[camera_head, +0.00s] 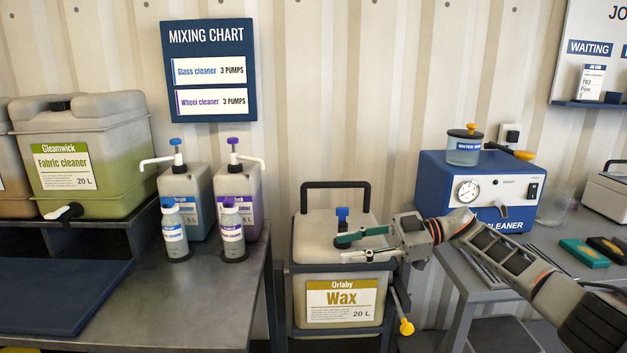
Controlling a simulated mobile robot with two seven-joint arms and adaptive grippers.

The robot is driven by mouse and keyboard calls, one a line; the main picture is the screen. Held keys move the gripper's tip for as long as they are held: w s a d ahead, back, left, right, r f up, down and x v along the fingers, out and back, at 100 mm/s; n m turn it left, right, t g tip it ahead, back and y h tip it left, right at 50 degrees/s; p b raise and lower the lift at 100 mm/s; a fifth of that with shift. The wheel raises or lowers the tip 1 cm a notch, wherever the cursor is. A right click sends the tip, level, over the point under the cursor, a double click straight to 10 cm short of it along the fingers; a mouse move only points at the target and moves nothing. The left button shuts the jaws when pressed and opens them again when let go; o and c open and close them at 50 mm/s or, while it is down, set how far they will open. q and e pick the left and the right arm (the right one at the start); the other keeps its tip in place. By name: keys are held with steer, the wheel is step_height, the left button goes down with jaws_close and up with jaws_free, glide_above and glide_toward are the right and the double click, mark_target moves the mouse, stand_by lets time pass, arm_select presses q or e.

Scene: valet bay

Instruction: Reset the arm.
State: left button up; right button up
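My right arm (500,258) reaches in from the right, bent and stretched toward the left. Its gripper (341,248) is in front of the wax container (340,300), a large pale jug with a black handle and a yellow label. A blue fitting (342,214) on the container shows just above the upper finger. I cannot tell whether the gripper touches the container. My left arm and gripper are not in view.
Two pump bottles (188,190) and two small bottles (232,232) stand on the left bench. A blue steam cleaner (478,188) stands on the right bench (462,278). A yellow-tipped rod (406,327) hangs beside the wax container. A fabric cleaner jug (100,170) stands far left.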

steer(key=s+a+f+m+t+y, duration=0.1)
steer(key=s+a+f+m+t, duration=0.4)
steer(key=f, duration=0.4)
steer(key=s+a+f+m+t+y, duration=0.1)
steer(key=s+a+f+m+t, duration=0.2)
steer(key=f+t, duration=0.45)
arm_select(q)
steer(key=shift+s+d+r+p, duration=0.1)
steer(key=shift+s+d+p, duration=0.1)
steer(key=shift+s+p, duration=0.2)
arm_select(e)
steer(key=s+d+f+m+h, duration=0.4)
steer(key=s+d+f+h, duration=0.3)
steer(key=s+f, duration=0.5)
steer(key=s+d+f+m+g+h, duration=0.1)
steer(key=s+d+f+m+h, duration=0.4)
steer(key=s+d+f+h, duration=0.3)
steer(key=s+d+f, duration=0.4)
steer(key=s, duration=0.4)
steer(key=shift+s+d+h, duration=0.3)
